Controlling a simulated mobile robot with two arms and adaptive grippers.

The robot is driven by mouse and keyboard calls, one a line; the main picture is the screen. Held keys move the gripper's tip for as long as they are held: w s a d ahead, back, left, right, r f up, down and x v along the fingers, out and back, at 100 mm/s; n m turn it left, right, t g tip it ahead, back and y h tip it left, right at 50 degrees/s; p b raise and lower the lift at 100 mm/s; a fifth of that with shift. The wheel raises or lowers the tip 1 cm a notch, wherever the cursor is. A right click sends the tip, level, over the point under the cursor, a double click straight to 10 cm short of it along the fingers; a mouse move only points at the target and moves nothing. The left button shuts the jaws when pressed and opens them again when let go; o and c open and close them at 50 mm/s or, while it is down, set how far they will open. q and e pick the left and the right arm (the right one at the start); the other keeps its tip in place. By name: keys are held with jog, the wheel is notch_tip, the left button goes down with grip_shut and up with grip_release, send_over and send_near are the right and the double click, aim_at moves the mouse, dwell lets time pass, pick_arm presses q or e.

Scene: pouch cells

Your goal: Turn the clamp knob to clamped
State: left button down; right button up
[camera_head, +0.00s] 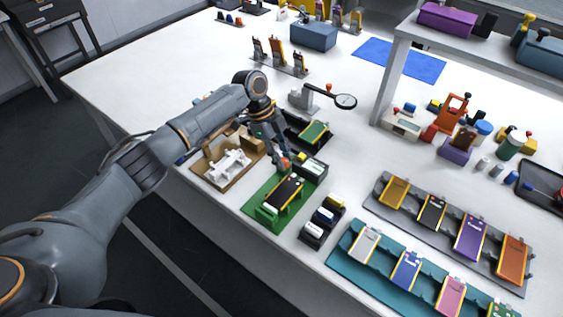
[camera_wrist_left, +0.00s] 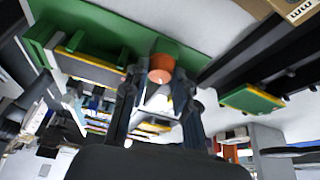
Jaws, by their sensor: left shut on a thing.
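The green clamp fixture (camera_head: 258,198) lies near the table's front edge with a dark pouch cell (camera_head: 285,191) on it. The orange-red clamp knob (camera_head: 285,163) is at the fixture's far end, partly hidden by my fingers. My left gripper (camera_head: 281,155) reaches down from above and is shut on the knob. In the left wrist view the knob (camera_wrist_left: 161,67) sits between the two fingertips, with the green base (camera_wrist_left: 118,22) behind it. The knob's setting cannot be read. My right gripper is not in view.
A brown tray with a white part (camera_head: 228,164) stands left of the fixture. A black tray (camera_head: 324,143) is behind it, and a small black holder (camera_head: 316,233) is at its right. Racks of coloured cells (camera_head: 400,272) fill the right front.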

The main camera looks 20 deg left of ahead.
pick_arm(q)
jog(key=shift+m+b, duration=0.5)
jog(key=shift+m, duration=0.2)
jog(key=shift+g, duration=0.3)
jog(key=c, duration=1)
grip_release()
jog(key=shift+c, duration=0.2)
jog(key=v, duration=1.2)
jog(key=shift+d, duration=0.1)
